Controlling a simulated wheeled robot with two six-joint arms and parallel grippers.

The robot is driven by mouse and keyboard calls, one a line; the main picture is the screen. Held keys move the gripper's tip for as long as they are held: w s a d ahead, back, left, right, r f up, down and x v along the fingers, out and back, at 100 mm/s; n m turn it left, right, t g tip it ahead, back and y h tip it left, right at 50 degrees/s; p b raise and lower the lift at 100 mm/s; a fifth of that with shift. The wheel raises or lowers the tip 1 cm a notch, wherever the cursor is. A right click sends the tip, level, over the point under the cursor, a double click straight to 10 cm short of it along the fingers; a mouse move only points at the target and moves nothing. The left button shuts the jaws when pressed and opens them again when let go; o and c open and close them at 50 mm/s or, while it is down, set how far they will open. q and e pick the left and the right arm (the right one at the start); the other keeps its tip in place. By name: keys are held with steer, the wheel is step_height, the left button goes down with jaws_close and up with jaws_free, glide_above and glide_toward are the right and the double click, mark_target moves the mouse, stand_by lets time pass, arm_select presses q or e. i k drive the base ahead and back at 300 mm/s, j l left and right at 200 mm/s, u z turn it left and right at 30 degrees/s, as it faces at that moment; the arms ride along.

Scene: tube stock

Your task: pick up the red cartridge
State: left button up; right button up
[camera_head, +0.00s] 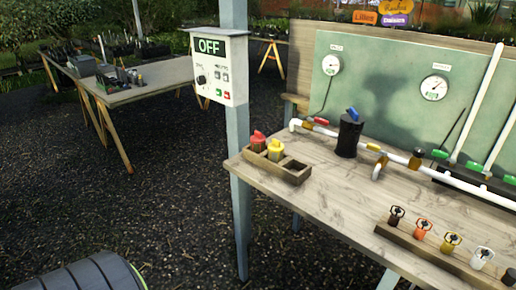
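A red cartridge (258,141) stands upright in the left compartment of a small wooden tray (292,176) at the left end of the workbench. A yellow cartridge (276,150) stands beside it in the middle compartment. The right compartment looks empty. The lower part of the red cartridge is hidden by the tray wall. Neither of my grippers is in view.
The workbench (335,185) carries a black cylinder (349,135), white pipes (455,183) and a front rack (430,255) with several small coloured pieces, one orange-red (423,229). A post (240,190) with an OFF control box (220,70) stands by the tray. Gravel lies left.

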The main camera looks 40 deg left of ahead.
mark_target(257, 140)
steer(key=u, duration=1.4)
steer(key=i+l+u, duration=0.1)
steer(key=u, duration=0.2)
steer(key=l+u, duration=0.3)
